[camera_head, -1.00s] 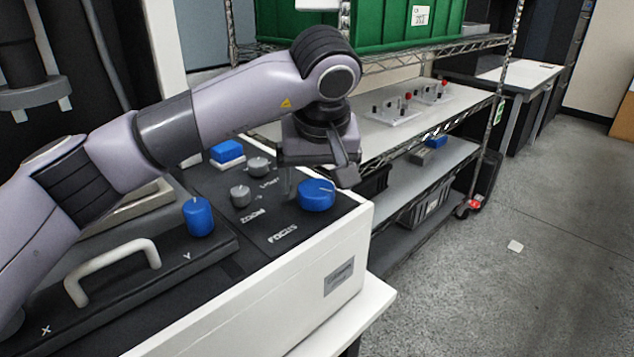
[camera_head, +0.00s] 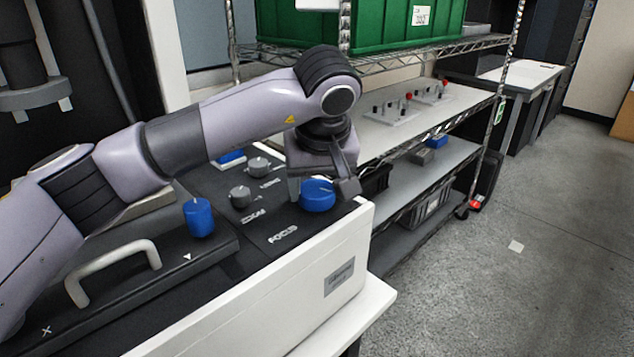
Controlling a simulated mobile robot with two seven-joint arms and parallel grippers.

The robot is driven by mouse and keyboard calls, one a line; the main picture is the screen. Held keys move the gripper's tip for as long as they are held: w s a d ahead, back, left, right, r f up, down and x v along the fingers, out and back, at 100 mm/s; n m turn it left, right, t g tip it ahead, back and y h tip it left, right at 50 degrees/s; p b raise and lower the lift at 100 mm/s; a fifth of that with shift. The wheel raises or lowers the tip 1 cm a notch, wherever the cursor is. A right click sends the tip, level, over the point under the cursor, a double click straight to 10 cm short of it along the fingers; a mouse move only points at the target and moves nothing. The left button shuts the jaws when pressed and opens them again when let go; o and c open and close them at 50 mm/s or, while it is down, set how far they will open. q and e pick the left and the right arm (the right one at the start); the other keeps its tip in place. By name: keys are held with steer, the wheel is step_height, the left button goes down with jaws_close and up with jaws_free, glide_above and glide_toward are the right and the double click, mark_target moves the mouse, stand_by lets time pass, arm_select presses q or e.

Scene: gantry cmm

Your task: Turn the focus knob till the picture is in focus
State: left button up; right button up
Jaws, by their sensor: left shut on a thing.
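The focus knob (camera_head: 318,198) is a blue round knob with a pale line on top. It stands on the dark control panel (camera_head: 250,222) beside the white word FOCUS. My left gripper (camera_head: 319,190) is over it from above, one finger on its left side and one on its right, shut on the knob. The gripper's body hides part of the panel behind the knob. No screen with the picture is in view, so its sharpness cannot be seen. My right gripper is not in view.
Two grey knobs (camera_head: 240,197) stand left of the focus knob, near the ZOOM label. A blue button (camera_head: 231,157) is partly hidden by my arm. A blue upright knob (camera_head: 199,217) and a pale handle (camera_head: 112,268) are nearer. A wire shelf (camera_head: 420,185) stands behind.

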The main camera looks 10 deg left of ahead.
arm_select(q)
steer(key=n+y+p, duration=0.1)
steer(key=n, duration=0.2)
steer(key=shift+r+g+p, duration=0.2)
steer(key=shift+g+p, duration=0.1)
steer(key=n+y+p, duration=0.1)
steer(key=n, duration=0.1)
steer(key=shift+d+n+g, duration=0.15)
steer(key=shift+n+g, duration=0.15)
steer(key=shift+n, duration=0.1)
steer(key=shift+w+f+n, duration=0.1)
steer(key=shift+n, duration=0.5)
steer(key=o, duration=1.1)
steer(key=shift+c, duration=0.2)
steer(key=v, duration=0.7)
steer(key=shift+p, duration=0.3)
steer(key=shift+w, duration=0.1)
